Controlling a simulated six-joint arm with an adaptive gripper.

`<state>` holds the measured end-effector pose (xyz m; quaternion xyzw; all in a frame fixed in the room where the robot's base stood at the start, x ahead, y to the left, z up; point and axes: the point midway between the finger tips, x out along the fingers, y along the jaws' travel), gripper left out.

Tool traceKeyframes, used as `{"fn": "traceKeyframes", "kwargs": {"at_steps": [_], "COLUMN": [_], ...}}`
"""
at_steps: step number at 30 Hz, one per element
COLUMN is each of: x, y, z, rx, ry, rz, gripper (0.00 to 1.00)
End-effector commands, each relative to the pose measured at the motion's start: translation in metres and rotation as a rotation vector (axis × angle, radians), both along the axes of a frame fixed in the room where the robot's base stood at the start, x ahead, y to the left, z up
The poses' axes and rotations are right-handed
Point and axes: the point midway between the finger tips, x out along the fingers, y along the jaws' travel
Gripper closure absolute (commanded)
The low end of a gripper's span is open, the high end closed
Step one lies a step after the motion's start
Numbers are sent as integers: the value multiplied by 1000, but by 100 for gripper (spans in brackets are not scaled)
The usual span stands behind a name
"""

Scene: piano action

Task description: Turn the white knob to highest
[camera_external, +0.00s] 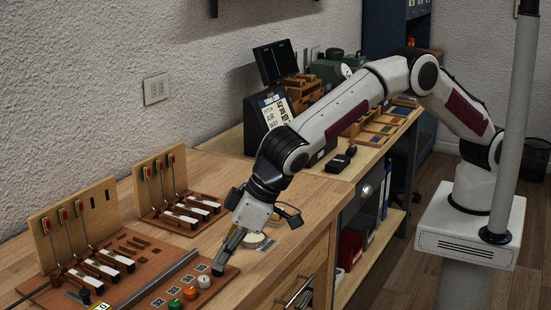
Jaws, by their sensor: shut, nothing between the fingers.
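The white knob (204,282) is a small round knob near the front right corner of the brown board (140,280). It is the rightmost in a short row with an orange-red knob (190,293) and a green knob (175,304). My gripper (218,270) points down with its fingers shut and empty. Its tips are just behind and to the right of the white knob, low over the board's right end. I cannot tell whether they touch the board or the knob. The knob's exact setting is too small to read.
Dark number labels (173,290) lie behind the knobs, and a metal rail (150,280) crosses the board. Two upright wooden panels with hammers and keys (176,190) stand behind. A round pale object (255,242) is beside my gripper. Bare wood (290,235) lies to the right.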

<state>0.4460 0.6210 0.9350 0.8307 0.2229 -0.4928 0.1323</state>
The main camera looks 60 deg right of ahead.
Motion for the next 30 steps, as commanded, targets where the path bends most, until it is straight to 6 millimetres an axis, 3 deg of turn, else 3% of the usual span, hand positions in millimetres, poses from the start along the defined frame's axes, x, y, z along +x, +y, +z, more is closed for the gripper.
{"fn": "traceKeyframes", "kwargs": {"at_steps": [9, 30], "x": [0, 0], "y": [0, 0], "z": [-22, -25], "rx": [-1, 0], "ry": [0, 0], "rz": [0, -1], "gripper": [100, 100]}}
